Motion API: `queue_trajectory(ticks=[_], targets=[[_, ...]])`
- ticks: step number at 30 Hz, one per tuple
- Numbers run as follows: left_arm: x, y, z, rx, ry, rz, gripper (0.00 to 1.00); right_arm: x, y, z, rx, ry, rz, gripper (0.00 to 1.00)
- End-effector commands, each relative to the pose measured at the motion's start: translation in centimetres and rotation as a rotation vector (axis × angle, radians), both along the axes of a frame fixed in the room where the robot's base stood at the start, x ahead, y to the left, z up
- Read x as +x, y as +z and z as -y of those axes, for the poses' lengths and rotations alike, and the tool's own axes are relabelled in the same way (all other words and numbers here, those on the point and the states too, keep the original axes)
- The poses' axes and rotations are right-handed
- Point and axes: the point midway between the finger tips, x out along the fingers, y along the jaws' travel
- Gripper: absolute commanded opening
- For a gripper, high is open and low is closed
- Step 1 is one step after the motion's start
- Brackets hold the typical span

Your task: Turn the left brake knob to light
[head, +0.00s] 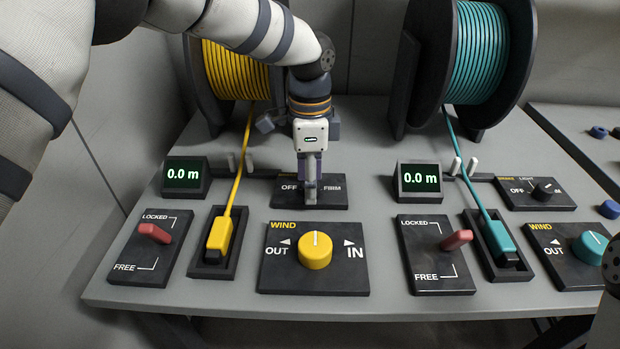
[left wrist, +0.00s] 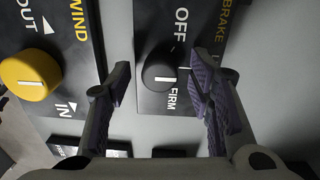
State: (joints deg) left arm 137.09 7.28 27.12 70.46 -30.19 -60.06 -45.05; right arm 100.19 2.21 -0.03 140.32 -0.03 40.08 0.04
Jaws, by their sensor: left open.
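The left brake knob (left wrist: 158,70) is a small black dial on a dark panel (left wrist: 150,103), with OFF and FIRM printed beside it. It lies between the two spread fingers of my left gripper (left wrist: 160,84) in the left wrist view, with visible gaps on both sides. Its white mark is on the side toward FIRM; the LIGHT label is hidden. In the head view my left gripper (head: 311,194) points down over the left brake panel (head: 335,196) and hides the knob. My right gripper is not in view.
The yellow wind knob (head: 315,251) stands in front of the brake panel. A 0.0 m display (head: 184,176) and red lever (head: 155,233) are to the left. Yellow (head: 230,70) and teal (head: 478,55) spools stand behind. A second brake knob (head: 543,188) is at right.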

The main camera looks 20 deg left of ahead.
Motion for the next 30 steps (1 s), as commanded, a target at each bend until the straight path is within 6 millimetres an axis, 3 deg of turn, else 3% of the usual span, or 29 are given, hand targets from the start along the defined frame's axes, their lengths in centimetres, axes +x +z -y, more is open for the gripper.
queue_trajectory(ticks=[10, 15, 30], targets=[[0.4, 8.2, -0.1, 0.001, 0.001, 0.005, 0.48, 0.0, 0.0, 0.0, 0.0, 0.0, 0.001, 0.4], [0.4, 11.1, -0.1, 0.001, 0.0, 0.003, 0.48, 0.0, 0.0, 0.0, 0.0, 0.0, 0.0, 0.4], [0.4, 11.8, -0.1, 0.0, 0.0, 0.0, 0.48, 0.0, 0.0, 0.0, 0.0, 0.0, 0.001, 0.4]])
